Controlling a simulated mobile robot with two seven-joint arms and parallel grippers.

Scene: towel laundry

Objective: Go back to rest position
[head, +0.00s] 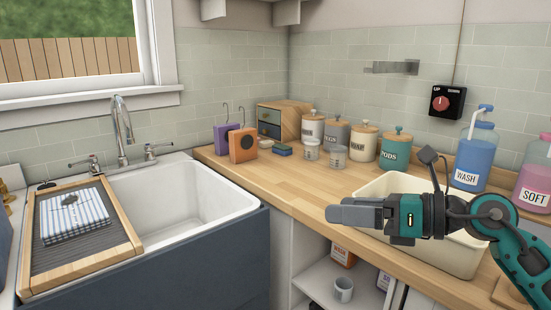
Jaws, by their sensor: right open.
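My right gripper (352,213) reaches in from the right, pointing left. It is seen side-on, open, with nothing visible between its fingers. It hangs in front of the wooden counter (290,194) and overlaps the left part of a cream basin (377,187) in the picture. My left gripper is not in view. A folded blue-and-white striped towel (72,218) lies on a wood-framed ribbed board (112,250) at the left, far from my right gripper.
A white sink (180,202) with a chrome tap (121,118) is left of centre. Several canisters, including the teal one (395,150), stand along the back. Bottles marked WASH (473,158) and SOFT (533,185) stand at the right. A mug (344,289) sits on a lower shelf.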

